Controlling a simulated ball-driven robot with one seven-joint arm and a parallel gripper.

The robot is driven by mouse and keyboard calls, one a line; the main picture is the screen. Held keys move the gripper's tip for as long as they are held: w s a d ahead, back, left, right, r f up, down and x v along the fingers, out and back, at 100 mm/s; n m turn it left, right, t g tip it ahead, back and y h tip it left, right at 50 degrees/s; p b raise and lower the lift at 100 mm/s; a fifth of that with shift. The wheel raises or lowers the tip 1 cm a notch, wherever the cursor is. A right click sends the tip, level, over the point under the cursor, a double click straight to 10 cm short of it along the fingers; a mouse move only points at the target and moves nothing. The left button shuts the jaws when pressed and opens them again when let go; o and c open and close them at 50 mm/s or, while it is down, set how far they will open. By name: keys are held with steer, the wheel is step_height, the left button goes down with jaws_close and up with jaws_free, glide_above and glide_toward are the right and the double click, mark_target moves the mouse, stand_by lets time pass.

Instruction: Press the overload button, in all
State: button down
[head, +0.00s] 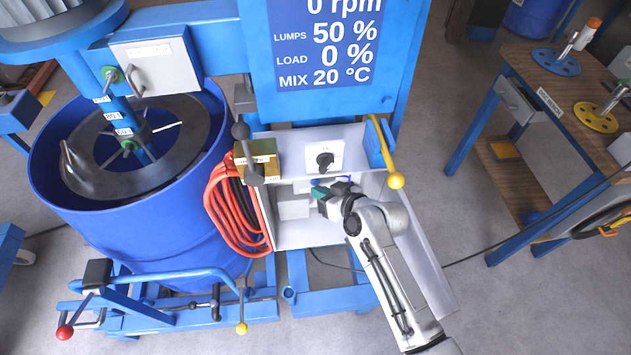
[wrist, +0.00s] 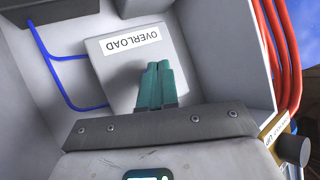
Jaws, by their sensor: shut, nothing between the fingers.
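The overload unit (wrist: 115,68) is a pale grey box with a white label (wrist: 131,40) reading OVERLOAD, upside down in the wrist view. It sits inside an open cabinet and shows in the head view as a light box (head: 292,206). My gripper (wrist: 158,68) has teal fingers, shut together and empty, in front of the box just below the label. In the head view my gripper (head: 318,192) reaches into the cabinet from the right. The button itself is not visible; the fingers cover part of the box face. I cannot tell whether they touch it.
The cabinet wall (wrist: 225,50) closes in beside my gripper. Blue wires (wrist: 60,80) run left of the box, and orange hoses (head: 230,210) hang outside. A blue drum (head: 150,235) stands left.

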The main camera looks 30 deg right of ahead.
steer(key=shift+s+a, duration=0.15)
steer(key=shift+s, duration=0.25)
steer(key=shift+s, duration=0.1)
steer(key=shift+s+a+p, duration=0.25)
steer(key=shift+s+p, duration=0.15)
steer(key=shift+s, duration=0.35)
steer(key=shift+s+a+p, duration=0.25)
steer(key=shift+s+p, duration=0.1)
steer(key=shift+s, duration=0.45)
steer(key=shift+s+a+p, duration=0.25)
steer(key=shift+s+p, duration=0.15)
steer(key=shift+s, duration=0.35)
